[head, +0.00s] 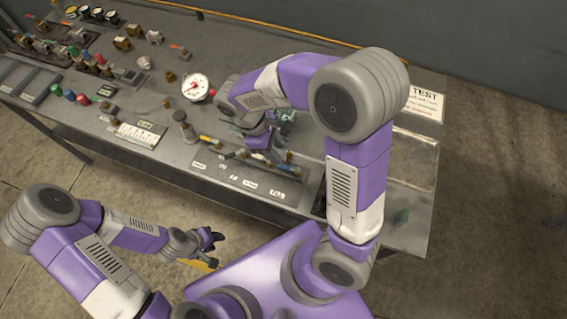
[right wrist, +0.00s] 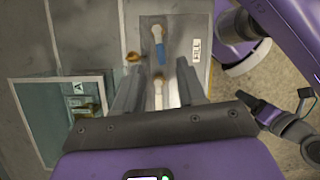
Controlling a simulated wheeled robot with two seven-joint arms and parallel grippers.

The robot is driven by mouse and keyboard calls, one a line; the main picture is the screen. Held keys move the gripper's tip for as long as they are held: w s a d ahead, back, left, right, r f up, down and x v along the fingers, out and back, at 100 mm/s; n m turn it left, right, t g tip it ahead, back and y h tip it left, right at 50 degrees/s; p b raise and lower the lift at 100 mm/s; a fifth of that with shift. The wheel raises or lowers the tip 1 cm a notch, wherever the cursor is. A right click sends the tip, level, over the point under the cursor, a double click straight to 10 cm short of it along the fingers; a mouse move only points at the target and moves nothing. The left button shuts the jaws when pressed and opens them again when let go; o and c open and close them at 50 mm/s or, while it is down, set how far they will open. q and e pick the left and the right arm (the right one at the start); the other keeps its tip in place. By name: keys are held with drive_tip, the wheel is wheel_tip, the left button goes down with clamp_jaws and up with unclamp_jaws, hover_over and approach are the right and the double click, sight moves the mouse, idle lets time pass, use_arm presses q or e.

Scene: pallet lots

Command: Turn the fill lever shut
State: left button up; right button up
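The fill lever (head: 290,169), blue with a pale end, stands at the right end of the bench's front lever row. In the right wrist view, the blue fill lever (right wrist: 159,48) lies beside the FILL label (right wrist: 196,48), just beyond my fingertips. My right gripper (right wrist: 158,68) is open above the panel. A second pale-ended lever (right wrist: 158,95) shows between its fingers; I cannot tell whether they touch it. In the head view my right gripper (head: 262,146) is partly hidden by its arm. My left gripper (head: 212,241) hangs in front of the bench, its opening unclear.
Other levers (head: 208,140) stand left along the same row, with white labels in front. A framed recess (right wrist: 62,115) with a green part lies left in the wrist view. A TEST sign (head: 424,100) is at the bench's right.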

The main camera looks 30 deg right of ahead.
sight(289, 168)
drive_tip(key=b+x, duration=0.2)
drive_tip(key=x, duration=0.6)
drive_tip(key=shift+w+f, duration=0.15)
clamp_jaws()
